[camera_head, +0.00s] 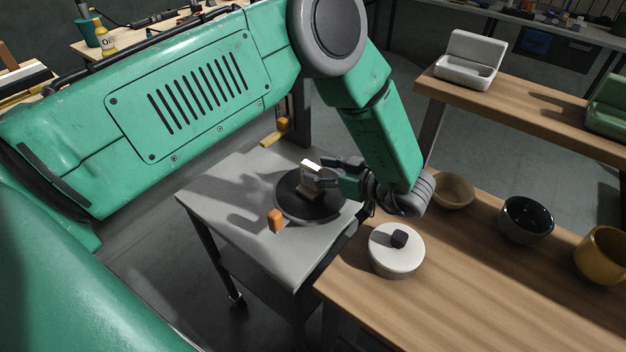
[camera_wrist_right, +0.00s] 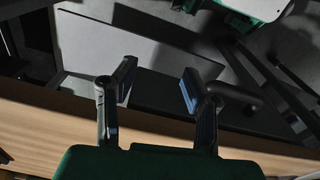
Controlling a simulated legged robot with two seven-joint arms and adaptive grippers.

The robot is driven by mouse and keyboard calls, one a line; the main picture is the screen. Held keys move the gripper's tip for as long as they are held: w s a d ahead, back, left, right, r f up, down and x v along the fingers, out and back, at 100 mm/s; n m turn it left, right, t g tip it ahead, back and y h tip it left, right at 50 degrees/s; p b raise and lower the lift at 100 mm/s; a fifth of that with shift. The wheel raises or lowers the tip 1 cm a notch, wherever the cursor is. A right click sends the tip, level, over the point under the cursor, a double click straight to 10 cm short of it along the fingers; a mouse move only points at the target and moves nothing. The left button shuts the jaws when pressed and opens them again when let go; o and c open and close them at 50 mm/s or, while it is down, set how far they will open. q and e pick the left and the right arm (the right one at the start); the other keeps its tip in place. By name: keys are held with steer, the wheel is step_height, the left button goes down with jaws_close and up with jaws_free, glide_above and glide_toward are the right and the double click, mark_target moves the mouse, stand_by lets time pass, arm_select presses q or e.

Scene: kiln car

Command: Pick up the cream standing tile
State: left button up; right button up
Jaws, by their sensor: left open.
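The cream standing tile (camera_head: 310,168) stands upright on a round black disc (camera_head: 293,203) on the grey cart. My left gripper (camera_head: 318,174) is at the tile with its fingers open around or beside it. The fingers hide part of the tile, and I cannot tell whether they touch it. My right gripper (camera_wrist_right: 155,85) shows in the right wrist view, with its fingers apart and nothing between them.
The grey cart top (camera_head: 225,190) also bears an orange block (camera_head: 275,220). A wooden table (camera_head: 450,290) at the right holds a white round lidded piece (camera_head: 396,256), a beige bowl (camera_head: 453,190), a dark bowl (camera_head: 526,219) and a yellow bowl (camera_head: 603,255).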

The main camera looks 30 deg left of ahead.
arm_select(q)
steer(key=shift+x, duration=1.3)
steer(key=shift+a, duration=0.15)
jaws_close()
steer(key=shift+r, duration=0.1)
